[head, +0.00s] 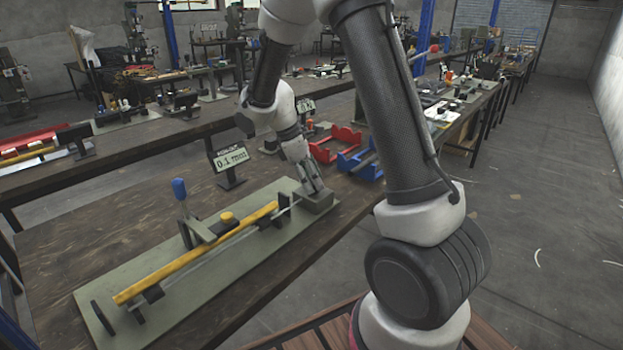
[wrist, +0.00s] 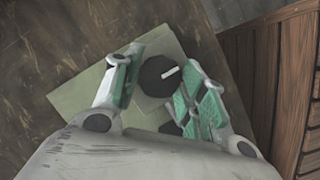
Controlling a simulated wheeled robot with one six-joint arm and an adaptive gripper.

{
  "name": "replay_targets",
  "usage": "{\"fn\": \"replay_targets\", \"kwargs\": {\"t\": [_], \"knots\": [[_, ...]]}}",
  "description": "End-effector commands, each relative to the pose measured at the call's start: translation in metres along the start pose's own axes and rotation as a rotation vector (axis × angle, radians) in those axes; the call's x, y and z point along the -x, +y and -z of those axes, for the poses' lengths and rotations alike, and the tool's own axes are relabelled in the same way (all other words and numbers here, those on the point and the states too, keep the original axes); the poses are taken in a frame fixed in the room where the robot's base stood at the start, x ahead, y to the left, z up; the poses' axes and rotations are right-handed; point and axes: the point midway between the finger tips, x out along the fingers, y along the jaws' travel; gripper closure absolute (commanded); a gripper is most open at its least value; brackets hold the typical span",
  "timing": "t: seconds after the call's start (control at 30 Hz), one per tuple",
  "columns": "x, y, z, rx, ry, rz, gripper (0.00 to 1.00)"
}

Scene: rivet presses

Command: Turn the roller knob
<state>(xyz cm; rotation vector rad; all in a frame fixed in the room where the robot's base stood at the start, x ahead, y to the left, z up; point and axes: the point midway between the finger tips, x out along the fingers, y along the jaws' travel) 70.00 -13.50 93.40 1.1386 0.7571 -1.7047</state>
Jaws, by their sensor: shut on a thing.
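The roller knob (wrist: 156,82) is a dark round disc with a white mark on top, seen from above in the wrist view. My gripper (wrist: 162,70) has one green-padded finger on each side of it and is shut on it. In the head view my gripper (head: 312,190) points down at the right end of the fixture, over a grey block (head: 318,203); the knob is hidden there. The fixture has a grey-green base plate (head: 110,290), a long yellow bar (head: 190,258) and a blue-tipped lever (head: 179,189).
A small display (head: 230,157) showing a mm reading stands behind the fixture. A red holder (head: 335,145) and a blue holder (head: 360,163) sit on the bench just beyond my gripper. The bench (head: 65,240) is bare left of the plate. Open floor (head: 540,220) lies to the right.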

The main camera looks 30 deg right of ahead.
Motion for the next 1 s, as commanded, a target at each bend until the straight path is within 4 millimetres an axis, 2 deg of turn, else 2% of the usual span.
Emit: {"fn": "replay_targets", "kwargs": {"t": [0.37, 1.0], "knots": [[0.0003, 0.0012, 0.0, -0.087, 0.001, 0.035, 0.82], [0.0001, 0.0039, -0.0011, -0.562, 0.001, 0.231, 0.82]]}}
